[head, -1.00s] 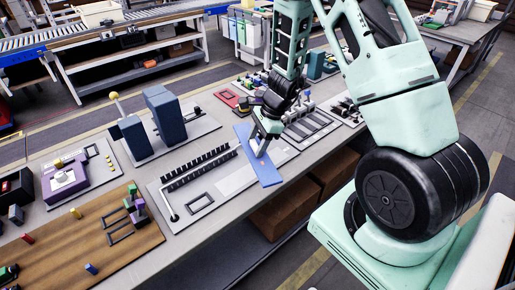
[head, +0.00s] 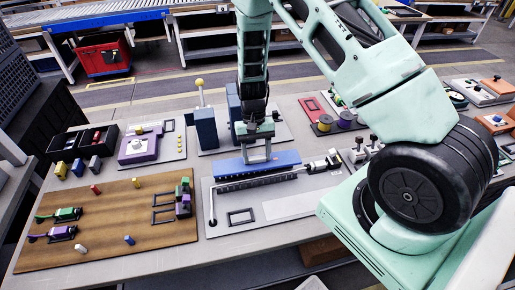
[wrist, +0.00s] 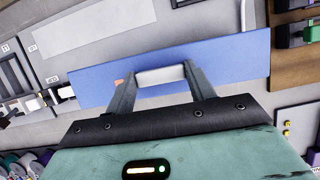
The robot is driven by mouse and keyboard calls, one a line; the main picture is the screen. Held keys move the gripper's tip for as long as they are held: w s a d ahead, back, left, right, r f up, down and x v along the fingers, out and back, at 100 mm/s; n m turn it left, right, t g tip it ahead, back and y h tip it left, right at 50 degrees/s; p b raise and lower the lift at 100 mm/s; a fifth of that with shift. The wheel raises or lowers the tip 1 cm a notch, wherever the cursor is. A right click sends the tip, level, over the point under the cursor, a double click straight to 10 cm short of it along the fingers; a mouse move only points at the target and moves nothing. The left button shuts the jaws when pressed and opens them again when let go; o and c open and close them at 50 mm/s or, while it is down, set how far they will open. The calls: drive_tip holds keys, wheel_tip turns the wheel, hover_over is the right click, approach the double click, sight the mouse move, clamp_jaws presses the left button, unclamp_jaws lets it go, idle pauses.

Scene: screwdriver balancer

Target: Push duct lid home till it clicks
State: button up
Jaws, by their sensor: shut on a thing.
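The duct lid (head: 230,165) is a flat blue strip. My gripper (head: 258,159) is shut on the pale grip bar (wrist: 162,75) at the lid's middle, one finger at each end of the bar. The black slotted duct (head: 252,181) sits on a light grey board. In the head view the lid runs nearly parallel to the duct, just beyond its row of teeth or above it. I cannot tell the height or whether they touch. In the wrist view the lid (wrist: 235,58) hides the duct.
The grey board (head: 285,207) also carries a black rectangular frame (head: 240,217) and a fitting at the duct's right end (head: 325,163). A wooden board (head: 110,215) with small parts lies left. Blue upright blocks (head: 205,128) stand behind.

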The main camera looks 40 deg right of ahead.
sight(256, 164)
drive_tip(key=shift+w+a+f, duration=0.1)
drive_tip(key=shift+f, duration=0.05)
drive_tip(key=shift+f+b, duration=1.45)
drive_tip(key=shift+f, duration=0.35)
drive_tip(key=shift+f+b, duration=0.45)
drive_tip(key=shift+f, duration=0.3)
idle(0.5)
drive_tip(key=o, duration=1.1)
drive_tip(key=shift+o, duration=0.2)
drive_tip(key=b+v, duration=0.3)
drive_tip(key=v, duration=1.4)
drive_tip(key=shift+w+r, duration=0.2)
